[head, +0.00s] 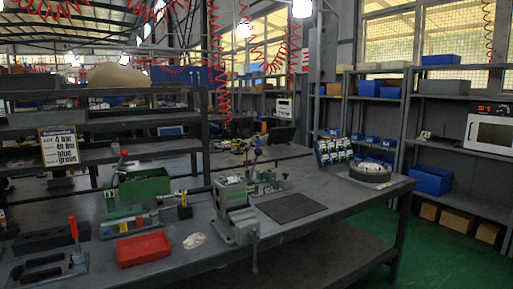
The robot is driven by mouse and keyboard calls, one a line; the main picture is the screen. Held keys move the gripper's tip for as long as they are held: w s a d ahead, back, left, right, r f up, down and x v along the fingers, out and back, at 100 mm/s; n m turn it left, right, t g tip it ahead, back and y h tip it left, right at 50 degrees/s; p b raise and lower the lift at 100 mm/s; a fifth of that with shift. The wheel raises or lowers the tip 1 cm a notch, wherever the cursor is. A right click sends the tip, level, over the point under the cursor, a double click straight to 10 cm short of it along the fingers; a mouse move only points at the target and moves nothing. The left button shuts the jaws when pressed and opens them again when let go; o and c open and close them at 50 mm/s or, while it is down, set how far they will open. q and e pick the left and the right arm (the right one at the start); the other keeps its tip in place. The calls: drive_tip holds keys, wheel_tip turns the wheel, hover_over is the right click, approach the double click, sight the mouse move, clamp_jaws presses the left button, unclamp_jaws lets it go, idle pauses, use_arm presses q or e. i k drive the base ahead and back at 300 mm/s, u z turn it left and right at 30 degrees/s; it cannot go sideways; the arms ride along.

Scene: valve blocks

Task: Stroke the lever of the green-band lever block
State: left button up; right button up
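A grey block with a green band (232,194) sits at the vise in the middle of the bench. A lever with a dark knob (257,153) rises just right of it; at this size I cannot tell exactly how it joins the block. A grey vise (240,228) stands at the bench's front edge, under the block. Neither of my grippers shows in the head view, and nothing is seen touching the levers.
On the grey bench (320,190), a red tray (143,248) and a red-handled clamp (75,235) lie left. A dark mat (290,207) is right of the vise.

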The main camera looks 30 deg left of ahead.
sight(258, 152)
drive_tip(key=u, duration=0.8)
drive_tip(key=i, duration=0.95)
drive_tip(key=u, duration=1)
